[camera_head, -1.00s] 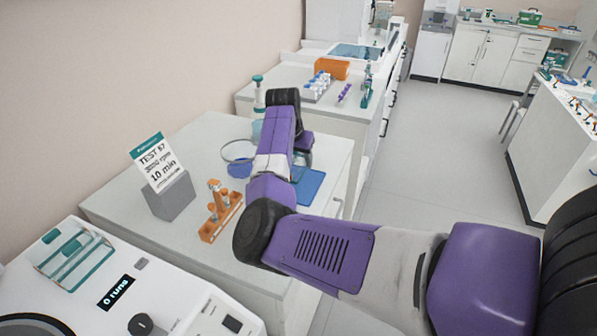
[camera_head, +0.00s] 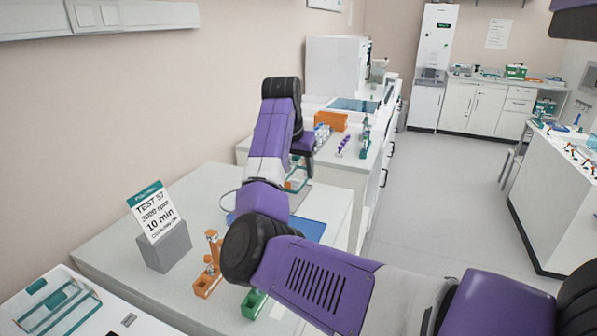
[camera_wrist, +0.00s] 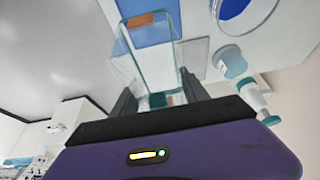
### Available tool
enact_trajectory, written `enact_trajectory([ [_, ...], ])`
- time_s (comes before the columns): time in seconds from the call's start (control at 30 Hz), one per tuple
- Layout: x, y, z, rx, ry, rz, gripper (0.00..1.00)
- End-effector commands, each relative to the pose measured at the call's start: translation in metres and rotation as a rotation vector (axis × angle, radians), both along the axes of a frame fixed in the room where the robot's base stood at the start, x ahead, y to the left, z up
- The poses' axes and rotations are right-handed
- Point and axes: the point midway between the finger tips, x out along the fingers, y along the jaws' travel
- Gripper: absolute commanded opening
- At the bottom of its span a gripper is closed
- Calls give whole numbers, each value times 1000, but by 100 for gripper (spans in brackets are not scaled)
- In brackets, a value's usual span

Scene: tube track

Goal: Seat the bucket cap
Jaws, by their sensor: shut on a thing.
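My gripper (camera_wrist: 158,88) is shut on a clear, box-like piece with teal edges (camera_wrist: 128,62), which appears to be the bucket cap. An orange and teal part shows between the fingers. In the head view my gripper (camera_head: 303,160) is partly hidden by my wrist, and the clear piece (camera_head: 297,179) hangs below it, over the bench (camera_head: 120,240). I cannot make out the bucket that the cap fits.
A blue mat (camera_head: 307,229) lies under my arm. An orange rack (camera_head: 207,285), a green rack (camera_head: 253,304) and a sign on a grey block (camera_head: 165,248) stand nearby. A teal-topped bottle (camera_wrist: 235,68) and round dish (camera_wrist: 238,14) show in the wrist view.

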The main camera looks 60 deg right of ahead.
Motion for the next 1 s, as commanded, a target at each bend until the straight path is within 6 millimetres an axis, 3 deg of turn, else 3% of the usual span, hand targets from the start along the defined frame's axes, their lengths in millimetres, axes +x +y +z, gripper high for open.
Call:
enact_trajectory([
  [0.23, 0, 0, 5, 0, 0, 0, 14],
  [1.0, 0, 0, 51, -1, 0, -1, 14],
])
